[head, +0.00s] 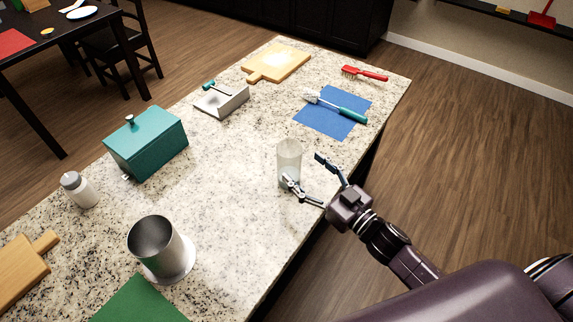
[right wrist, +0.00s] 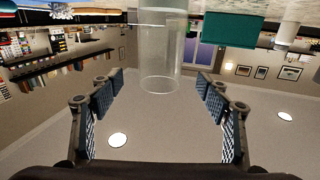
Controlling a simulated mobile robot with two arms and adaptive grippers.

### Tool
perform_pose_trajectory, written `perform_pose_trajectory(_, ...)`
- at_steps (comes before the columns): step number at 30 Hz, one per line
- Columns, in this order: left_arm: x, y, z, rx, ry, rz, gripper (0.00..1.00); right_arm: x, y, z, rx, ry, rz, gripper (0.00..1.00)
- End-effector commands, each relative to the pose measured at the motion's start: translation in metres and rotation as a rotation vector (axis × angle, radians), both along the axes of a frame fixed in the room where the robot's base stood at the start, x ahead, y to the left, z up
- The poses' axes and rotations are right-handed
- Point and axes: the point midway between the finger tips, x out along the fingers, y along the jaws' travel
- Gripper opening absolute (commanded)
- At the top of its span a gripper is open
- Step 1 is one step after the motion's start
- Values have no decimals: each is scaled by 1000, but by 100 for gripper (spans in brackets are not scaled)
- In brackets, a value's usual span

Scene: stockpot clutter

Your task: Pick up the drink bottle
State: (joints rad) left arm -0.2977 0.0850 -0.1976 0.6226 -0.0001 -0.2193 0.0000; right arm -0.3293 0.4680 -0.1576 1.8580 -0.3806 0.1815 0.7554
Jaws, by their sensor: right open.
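A clear, translucent cylinder (head: 289,155), which looks like the drink bottle, stands upright on the speckled counter near its right edge. In the right wrist view, which is upside down, the clear cylinder (right wrist: 160,50) shows between and beyond the fingers. My right gripper (head: 302,167) is open and empty, with one fingertip in front of the cylinder's lower part and the other to its right. In the wrist view there is a gap between both fingers and the cylinder's sides; I cannot tell whether anything touches. My left gripper is not in view.
A teal box (head: 146,143), a white jar (head: 80,190) and a metal pot (head: 160,248) stand to the left. A grey tray (head: 222,101), a cutting board (head: 278,63), a blue mat (head: 325,122) with a brush, and a red brush (head: 365,74) lie farther back. The counter around the cylinder is clear.

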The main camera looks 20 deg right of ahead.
Motion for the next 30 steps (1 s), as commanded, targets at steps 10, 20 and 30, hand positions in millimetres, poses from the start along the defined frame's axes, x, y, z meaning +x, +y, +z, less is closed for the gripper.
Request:
perform_pose_trajectory(10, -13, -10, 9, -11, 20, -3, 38, 34, 14, 1, 2, -1, -1, 70)
perform_pose_trajectory(20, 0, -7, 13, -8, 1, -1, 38, 58, 24, -2, 1, 0, 0, 70)
perform_pose_trajectory(30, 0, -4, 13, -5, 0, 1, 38, 58, 24, -2, 1, 0, 0, 52)
